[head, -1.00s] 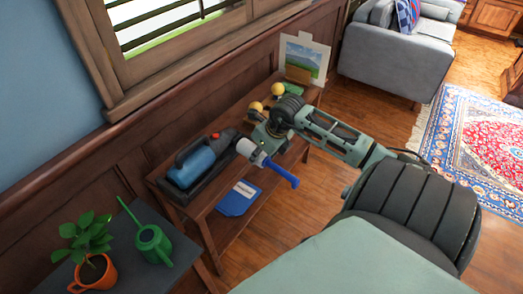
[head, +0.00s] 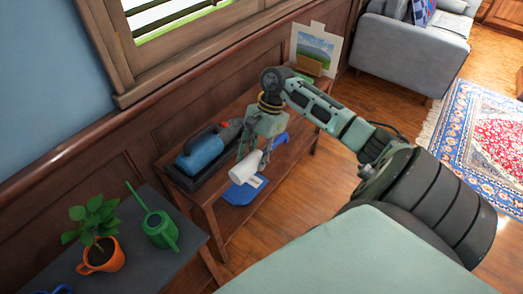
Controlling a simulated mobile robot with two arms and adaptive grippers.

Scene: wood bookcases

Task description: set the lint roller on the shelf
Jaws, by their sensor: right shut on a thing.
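The lint roller has a white roll (head: 244,168) and a blue handle that shows on the far side of my gripper. My right gripper (head: 254,156) is shut on it and holds it tilted, at the front edge of the low wooden bookcase (head: 222,201). The bookcase has a top board and a lower shelf. I cannot tell exactly how high the roller hangs over the lower shelf. My gripper hides part of the roller. My left gripper is not in view.
A blue tool in a black tray (head: 201,150) stands on the bookcase top. A blue flat item with a white label (head: 238,194) lies on the lower shelf. A landscape picture (head: 314,50) stands at the far end. A green watering can (head: 160,231) and an orange-potted plant (head: 101,257) stand nearby.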

